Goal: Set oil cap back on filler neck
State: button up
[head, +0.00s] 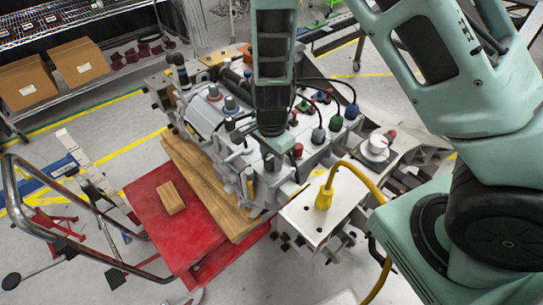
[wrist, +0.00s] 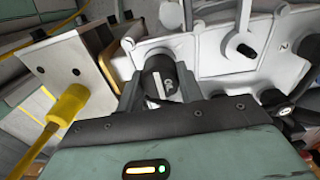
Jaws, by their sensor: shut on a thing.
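The oil cap (wrist: 158,80) is a dark round cap with a pale mark on its top, in the middle of the wrist view. My gripper (wrist: 159,76) is shut on it, one dark finger on each side. In the head view my arm reaches down over the engine block (head: 208,113), with my gripper low over its near side; the cap cannot be made out there. I cannot make out the filler neck, and whether the cap touches anything below it is hidden.
A yellow plug and cable (head: 324,197) stand on a white plate (head: 312,218) right of the gripper. A red platform (head: 160,221) holds a wooden block (head: 171,197). Several knobs and dark cables rise from the engine behind the gripper. A metal rail (head: 60,235) is at the left.

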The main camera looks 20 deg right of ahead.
jog(key=shift+f+b, duration=0.35)
jog(key=shift+f, duration=0.2)
dwell(0.4)
jog(key=o, duration=1.2)
jog(key=shift+o, duration=0.2)
jog(key=shift+r, duration=0.2)
notch_tip(320, 180, up, 6)
jog(key=p, duration=0.6)
jog(key=shift+p, duration=0.3)
jog(key=shift+f, duration=0.1)
